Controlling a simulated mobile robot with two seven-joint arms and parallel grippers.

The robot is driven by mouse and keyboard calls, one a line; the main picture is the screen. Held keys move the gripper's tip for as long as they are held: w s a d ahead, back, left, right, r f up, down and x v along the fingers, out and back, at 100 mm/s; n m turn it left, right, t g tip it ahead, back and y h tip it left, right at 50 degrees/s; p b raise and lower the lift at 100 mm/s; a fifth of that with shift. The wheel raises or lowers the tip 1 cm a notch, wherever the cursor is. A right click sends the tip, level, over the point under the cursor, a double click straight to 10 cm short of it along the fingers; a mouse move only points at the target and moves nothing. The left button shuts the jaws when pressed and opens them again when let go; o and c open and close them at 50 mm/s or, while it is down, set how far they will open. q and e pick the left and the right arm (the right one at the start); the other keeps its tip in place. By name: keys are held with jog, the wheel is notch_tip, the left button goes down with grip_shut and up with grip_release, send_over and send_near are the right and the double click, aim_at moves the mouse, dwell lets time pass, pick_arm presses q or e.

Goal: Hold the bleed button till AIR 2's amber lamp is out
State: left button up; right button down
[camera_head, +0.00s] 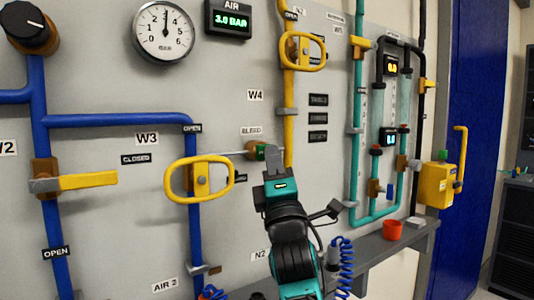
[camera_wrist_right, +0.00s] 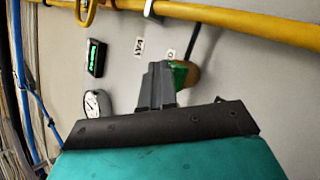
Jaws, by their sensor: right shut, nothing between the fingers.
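The green bleed button (camera_head: 257,151) sits on a brass-coloured mount on the grey panel, under the BLEED label (camera_head: 251,131). My right gripper (camera_head: 273,152) is shut and empty, its tips at the button's right side. In the right wrist view the closed fingers (camera_wrist_right: 158,68) overlap the edge of the green button (camera_wrist_right: 179,73); I cannot tell whether they press it. The AIR 2 label (camera_head: 165,285) is at the bottom left of the panel. No lit amber lamp can be made out beside it. My left gripper is not in view.
A yellow vertical pipe (camera_head: 287,130) runs just behind the gripper. A yellow valve handle (camera_head: 200,177) on a blue pipe stands to the left. The air display (camera_head: 230,18) reads 3.0 BAR, beside a round gauge (camera_head: 164,32). A red cup (camera_head: 392,230) stands on the shelf.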

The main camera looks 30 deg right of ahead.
jog(key=shift+y, duration=0.3)
jog(key=shift+s+f+p, duration=0.1)
jog(key=shift+s+p, duration=0.25)
jog(key=shift+s, duration=0.55)
jog(key=shift+s+d, duration=0.1)
jog(key=shift+s, duration=0.05)
jog(key=s+p, duration=0.1)
jog(key=s, duration=0.3)
jog(key=shift+s+d, duration=0.15)
jog(key=shift+s, duration=0.25)
